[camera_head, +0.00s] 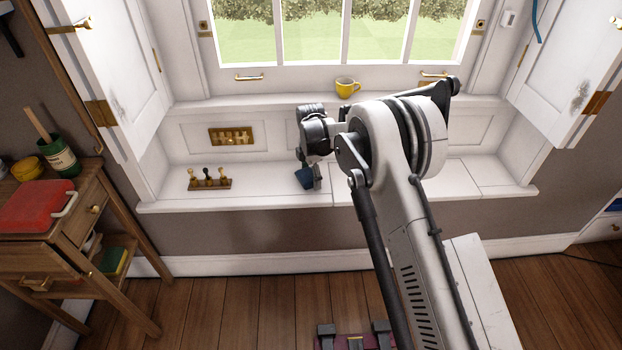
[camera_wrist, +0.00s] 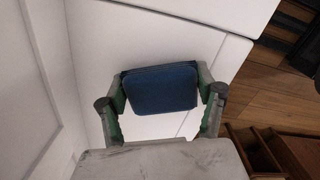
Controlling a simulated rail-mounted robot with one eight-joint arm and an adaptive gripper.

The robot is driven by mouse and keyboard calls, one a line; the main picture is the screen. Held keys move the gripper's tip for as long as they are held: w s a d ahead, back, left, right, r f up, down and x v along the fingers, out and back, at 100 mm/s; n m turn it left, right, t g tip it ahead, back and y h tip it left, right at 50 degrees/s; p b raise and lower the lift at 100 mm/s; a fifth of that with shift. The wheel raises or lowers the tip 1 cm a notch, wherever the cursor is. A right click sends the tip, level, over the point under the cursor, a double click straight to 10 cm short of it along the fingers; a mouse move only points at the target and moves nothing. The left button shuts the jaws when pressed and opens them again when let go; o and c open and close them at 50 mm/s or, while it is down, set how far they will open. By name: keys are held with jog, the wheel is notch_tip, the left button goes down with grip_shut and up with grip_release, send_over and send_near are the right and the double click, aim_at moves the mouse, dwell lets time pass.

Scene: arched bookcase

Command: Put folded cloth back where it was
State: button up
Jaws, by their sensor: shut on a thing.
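The folded cloth is a dark blue, rounded rectangle (camera_wrist: 160,88), seen between the two fingers of my gripper (camera_wrist: 162,98) in the wrist view. My gripper is shut on it, with a finger against each side. In the head view, the cloth (camera_head: 304,179) shows below my wrist, over the white window seat (camera_head: 270,176). My gripper (camera_head: 313,177) is partly hidden there by my arm. I cannot tell whether the cloth touches the seat.
A wooden stand with several small pegs (camera_head: 210,181) is left on the seat. A brass plate with hooks (camera_head: 231,136) is on the panel behind. A yellow mug (camera_head: 347,87) stands on the ledge above. The seat's right part (camera_head: 490,175) is clear.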

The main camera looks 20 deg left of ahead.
aim_at(311, 173)
jog(key=shift+f, duration=0.15)
jog(key=o, duration=1.3)
notch_tip(311, 173, up, 12)
jog(key=p, duration=0.3)
jog(key=shift+p, duration=0.4)
